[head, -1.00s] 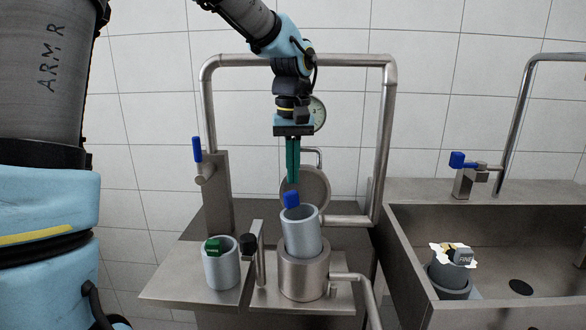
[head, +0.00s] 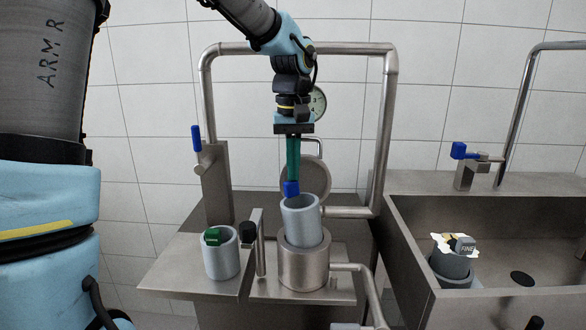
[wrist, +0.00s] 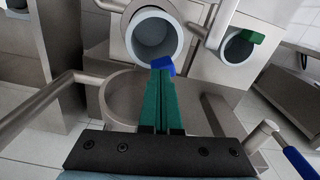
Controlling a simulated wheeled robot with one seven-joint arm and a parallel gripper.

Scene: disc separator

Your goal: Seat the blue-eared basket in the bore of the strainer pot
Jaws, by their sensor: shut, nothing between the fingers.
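The blue-eared basket (head: 303,224) is a light grey cylinder with a blue ear (head: 291,188) at its rim. Its lower part is inside the steel strainer pot (head: 304,268), and a large part stands above the pot's rim. It seems to lean slightly left; its bottom is hidden. My gripper (head: 292,181) points down at the ear, its green fingers shut and empty. In the wrist view the fingertips (wrist: 162,72) are at the blue ear (wrist: 162,66), touching or nearly so. The basket's open mouth (wrist: 155,38) shows beyond them.
A green-eared basket (head: 221,254) stands on the steel bench at left. A post with a black knob (head: 248,231) is beside the pot. A pipe frame (head: 385,140) surrounds the arm's area. A grey basket labelled FINE (head: 452,265) is in the sink at right.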

